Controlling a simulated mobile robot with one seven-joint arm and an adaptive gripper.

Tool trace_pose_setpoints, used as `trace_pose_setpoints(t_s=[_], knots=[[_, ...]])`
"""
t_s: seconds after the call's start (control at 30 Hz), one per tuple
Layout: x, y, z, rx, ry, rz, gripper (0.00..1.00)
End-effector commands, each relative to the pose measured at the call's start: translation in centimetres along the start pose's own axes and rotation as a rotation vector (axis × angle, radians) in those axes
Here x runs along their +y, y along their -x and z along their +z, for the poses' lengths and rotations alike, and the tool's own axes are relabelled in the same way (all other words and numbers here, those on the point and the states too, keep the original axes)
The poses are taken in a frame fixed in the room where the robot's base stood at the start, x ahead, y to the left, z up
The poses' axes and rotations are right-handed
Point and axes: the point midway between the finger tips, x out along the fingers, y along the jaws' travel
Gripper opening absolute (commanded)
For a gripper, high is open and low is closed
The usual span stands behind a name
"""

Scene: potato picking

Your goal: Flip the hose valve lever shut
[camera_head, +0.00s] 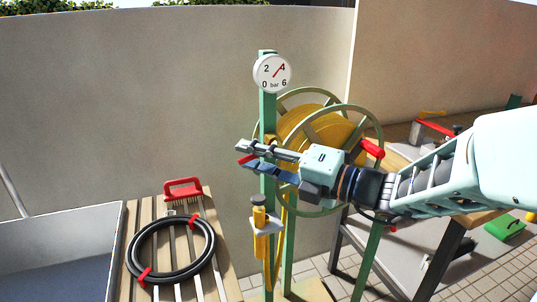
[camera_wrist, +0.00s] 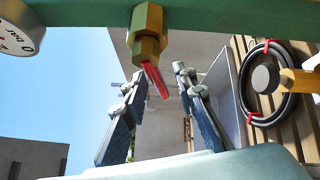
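The brass valve (camera_wrist: 148,35) sits on the green post and is large in the wrist view. Its red lever (camera_wrist: 156,80) sticks out between the two fingers of my gripper (camera_wrist: 163,92). The fingers are apart, with room visible on the lever's right side; I cannot tell whether the left finger touches it. In the head view my gripper (camera_head: 246,155) reaches leftward across the post at valve height. Only a sliver of the red lever (camera_head: 248,158) shows there, and my fingers hide most of the valve.
A pressure gauge (camera_head: 272,73) tops the green post (camera_head: 268,205). The yellow hose reel (camera_head: 325,130) stands just behind my gripper. A slatted bench (camera_head: 228,270) at lower left holds a black hose coil (camera_head: 210,252) and a red brush (camera_head: 183,188). A workbench (camera_head: 345,235) stands right.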

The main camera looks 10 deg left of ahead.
Motion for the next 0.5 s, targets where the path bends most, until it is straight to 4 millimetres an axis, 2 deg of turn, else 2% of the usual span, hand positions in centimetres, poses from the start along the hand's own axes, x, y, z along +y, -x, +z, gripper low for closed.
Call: trace_pose_setpoints(t_s=[0.23, 0.43, 0.5], knots=[[0.00, -0.05, 0.00, 0.000, 0.000, 0.000, 0.25], [0.00, -0.03, -0.01, 0.000, 0.000, 0.000, 0.03], [0.00, -0.03, -0.01, 0.000, 0.000, 0.000, 0.00]])
